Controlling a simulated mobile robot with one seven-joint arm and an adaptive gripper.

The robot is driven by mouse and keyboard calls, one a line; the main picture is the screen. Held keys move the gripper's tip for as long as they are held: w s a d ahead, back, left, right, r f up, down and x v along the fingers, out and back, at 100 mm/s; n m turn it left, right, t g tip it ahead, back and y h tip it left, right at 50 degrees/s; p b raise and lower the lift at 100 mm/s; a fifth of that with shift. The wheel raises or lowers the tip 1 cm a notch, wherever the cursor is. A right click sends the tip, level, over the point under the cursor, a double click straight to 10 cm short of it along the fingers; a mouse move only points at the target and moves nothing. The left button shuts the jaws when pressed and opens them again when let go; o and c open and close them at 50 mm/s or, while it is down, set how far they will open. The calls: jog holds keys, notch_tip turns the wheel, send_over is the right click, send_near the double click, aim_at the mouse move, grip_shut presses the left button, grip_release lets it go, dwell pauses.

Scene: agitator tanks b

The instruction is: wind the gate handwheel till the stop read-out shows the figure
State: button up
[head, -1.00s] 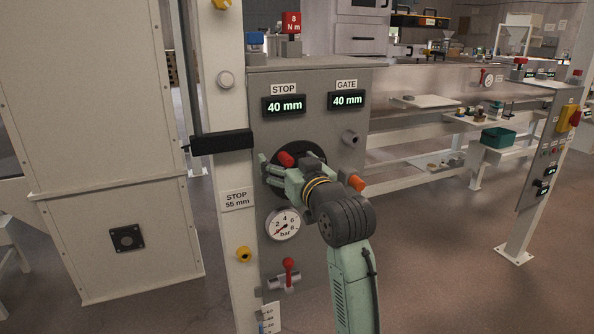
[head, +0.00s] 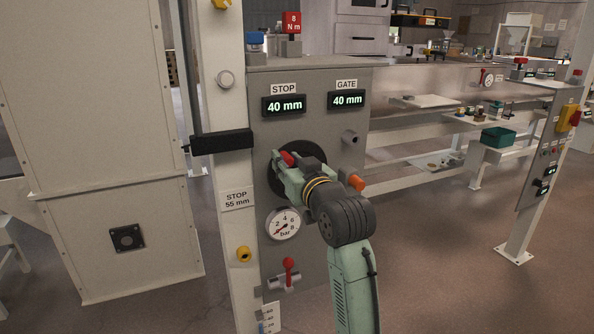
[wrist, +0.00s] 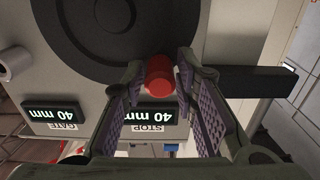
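The dark round handwheel (head: 273,183) is on the grey panel, partly hidden behind my gripper; it fills the top of the wrist view (wrist: 75,40). Its red knob (head: 286,159) stands out from the wheel's face. My gripper (wrist: 162,78) has its fingers closed in on both sides of the red knob (wrist: 159,76). The STOP read-out (head: 284,106) shows 40 mm. The GATE read-out (head: 347,100) also shows 40 mm. A label (head: 237,199) on the post reads STOP 55 mm.
A pressure gauge (head: 283,225) and a red-handled valve (head: 288,270) sit below the wheel. A black block (head: 221,142) sticks out on the post to the left. A grey peg (head: 349,137) stands out on the panel's right. Open floor lies to the right.

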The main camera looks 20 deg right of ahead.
grip_shut()
jog(key=shift+r, duration=0.1)
jog(key=shift+d+r+m+p, duration=0.3)
jog(key=shift+m+p, duration=0.3)
jog(key=shift+p, duration=0.3)
jog(key=m+p, duration=0.1)
jog(key=d+m+p, duration=0.1)
jog(key=p, duration=0.1)
jog(key=shift+d+r+m, duration=0.2)
jog(key=shift+r+m, duration=0.05)
jog(key=shift+m, duration=0.15)
jog(key=shift+d+m+p, duration=0.2)
jog(key=shift+m+p, duration=0.2)
jog(key=shift+p, duration=0.05)
